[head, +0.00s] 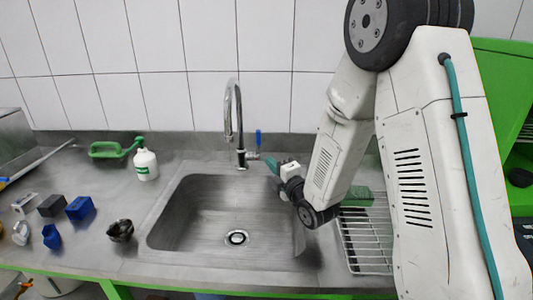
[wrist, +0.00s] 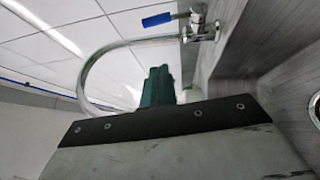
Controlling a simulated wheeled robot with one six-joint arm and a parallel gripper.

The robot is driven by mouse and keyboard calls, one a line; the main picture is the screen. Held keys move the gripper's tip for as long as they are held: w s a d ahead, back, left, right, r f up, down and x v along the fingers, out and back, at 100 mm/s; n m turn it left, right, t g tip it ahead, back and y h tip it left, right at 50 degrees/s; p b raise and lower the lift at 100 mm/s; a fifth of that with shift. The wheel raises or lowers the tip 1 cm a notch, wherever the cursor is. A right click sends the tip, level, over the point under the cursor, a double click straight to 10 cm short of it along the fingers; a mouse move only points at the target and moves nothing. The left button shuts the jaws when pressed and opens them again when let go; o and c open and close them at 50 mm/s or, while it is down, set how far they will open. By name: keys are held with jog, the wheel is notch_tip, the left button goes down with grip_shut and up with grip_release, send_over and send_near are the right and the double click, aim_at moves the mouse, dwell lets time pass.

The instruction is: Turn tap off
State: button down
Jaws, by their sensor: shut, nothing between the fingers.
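The chrome tap (head: 240,152) has a tall curved spout and stands at the back edge of the steel sink (head: 170,215). Its blue lever (head: 258,138) points upward on the right side of the tap body. In the wrist view the tap body (wrist: 201,32) and blue lever (wrist: 158,19) show at the top, with the spout curving to the left. My gripper (head: 270,164), with teal fingers, is just below and right of the lever, apparently apart from it. Its fingers (wrist: 157,86) are shut and empty. I cannot tell whether water is running.
A drying rack (head: 366,240) with a green sponge (head: 356,196) lies right of the sink. The tiled wall is close behind the tap.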

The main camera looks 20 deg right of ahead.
jog(key=d+x, duration=0.3)
jog(key=x, duration=0.9)
jog(key=shift+w+a, duration=0.15)
jog(key=shift+w, duration=0.2)
jog(key=shift+r, duration=0.15)
